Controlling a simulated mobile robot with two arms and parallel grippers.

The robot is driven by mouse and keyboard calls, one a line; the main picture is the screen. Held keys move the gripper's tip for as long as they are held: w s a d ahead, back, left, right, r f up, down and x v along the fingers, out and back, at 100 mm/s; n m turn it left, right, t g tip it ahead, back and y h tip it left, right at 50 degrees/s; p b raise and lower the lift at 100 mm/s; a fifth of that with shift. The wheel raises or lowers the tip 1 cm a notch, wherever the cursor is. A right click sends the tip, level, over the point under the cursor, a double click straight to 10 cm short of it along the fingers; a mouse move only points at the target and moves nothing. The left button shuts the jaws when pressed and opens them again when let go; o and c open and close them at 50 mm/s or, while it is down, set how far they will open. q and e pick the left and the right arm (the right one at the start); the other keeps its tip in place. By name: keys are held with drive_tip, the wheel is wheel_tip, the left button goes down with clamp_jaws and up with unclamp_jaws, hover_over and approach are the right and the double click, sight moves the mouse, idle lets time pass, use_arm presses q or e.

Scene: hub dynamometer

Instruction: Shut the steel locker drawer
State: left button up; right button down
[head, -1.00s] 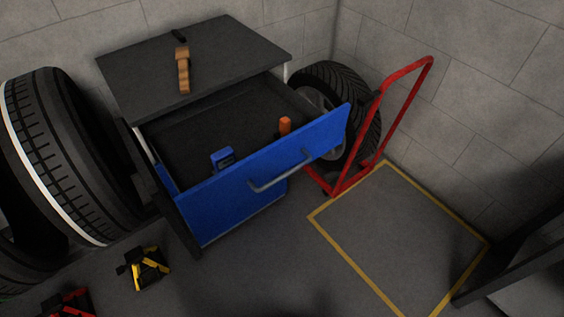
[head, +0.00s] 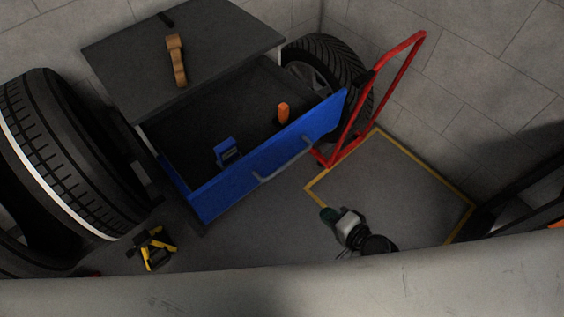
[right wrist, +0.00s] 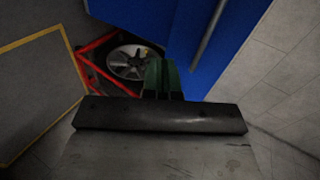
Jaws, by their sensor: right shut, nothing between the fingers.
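The steel locker drawer is pulled well out, its blue front (head: 225,185) facing the right and front. A grey bar handle (head: 284,162) crosses that front. In the right wrist view the blue front (right wrist: 210,45) and its handle (right wrist: 209,35) fill the upper middle. My right gripper (head: 327,213) is shut and empty, low and in front of the drawer, apart from it. Its dark green fingers (right wrist: 161,75) also show in the right wrist view. My left gripper is not in view.
The drawer holds a blue object (head: 226,151) and an orange one (head: 283,112). The locker top (head: 215,60) bears a brown wooden object (head: 176,62). A red hand truck (head: 385,70) and a tyre (head: 318,62) stand right, large tyres (head: 75,150) left. A yellow jack stand (head: 155,247) is on the floor.

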wheel_tip(320, 180, up, 4)
drive_tip(key=w+a+y, duration=0.1)
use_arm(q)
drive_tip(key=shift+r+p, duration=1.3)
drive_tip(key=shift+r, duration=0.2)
use_arm(e)
drive_tip(key=w+a+f, duration=0.2)
drive_tip(key=w+a, duration=0.6)
drive_tip(key=w, duration=0.2)
drive_tip(key=shift+w+f+m+t, duration=0.2)
drive_tip(key=shift+w+m+t, duration=0.1)
drive_tip(key=shift+w, duration=0.05)
